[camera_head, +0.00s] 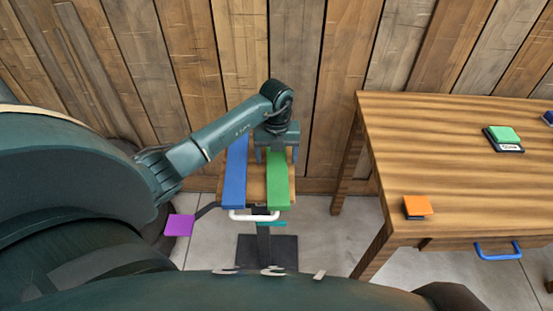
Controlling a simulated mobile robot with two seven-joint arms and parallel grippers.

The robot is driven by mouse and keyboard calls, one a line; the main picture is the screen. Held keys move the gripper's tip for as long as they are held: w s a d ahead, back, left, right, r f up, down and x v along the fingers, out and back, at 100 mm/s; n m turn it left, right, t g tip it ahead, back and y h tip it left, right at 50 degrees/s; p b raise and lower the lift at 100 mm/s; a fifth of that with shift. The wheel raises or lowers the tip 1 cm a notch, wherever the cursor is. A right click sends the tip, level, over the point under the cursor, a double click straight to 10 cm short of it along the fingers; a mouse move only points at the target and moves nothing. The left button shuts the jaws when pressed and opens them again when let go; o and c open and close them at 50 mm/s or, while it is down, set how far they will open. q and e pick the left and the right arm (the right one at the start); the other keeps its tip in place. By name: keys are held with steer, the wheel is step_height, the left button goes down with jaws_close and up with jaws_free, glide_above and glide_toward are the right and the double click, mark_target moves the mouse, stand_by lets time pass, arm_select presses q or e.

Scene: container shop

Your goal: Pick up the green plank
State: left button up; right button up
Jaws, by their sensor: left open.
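The green plank (278,185) lies lengthwise on a small wooden stand (257,185), beside and to the right of a blue plank (235,175). My left gripper (277,154) is over the far end of the green plank, pointing down, with its jaws open. A finger shows on each side of the plank's far end. I cannot tell whether either finger touches it. The gripper body hides that far end. My right gripper is not in view.
A wooden table (450,155) stands to the right, with an orange block (417,205) and a green block (503,134) on it. A blue handle (498,252) is on its front. A purple square (179,225) is left of the stand. A plank wall (345,60) stands close behind.

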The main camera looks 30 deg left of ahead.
arm_select(q)
steer(key=shift+c, duration=0.4)
steer(key=c, duration=1.1)
steer(key=shift+r, duration=0.1)
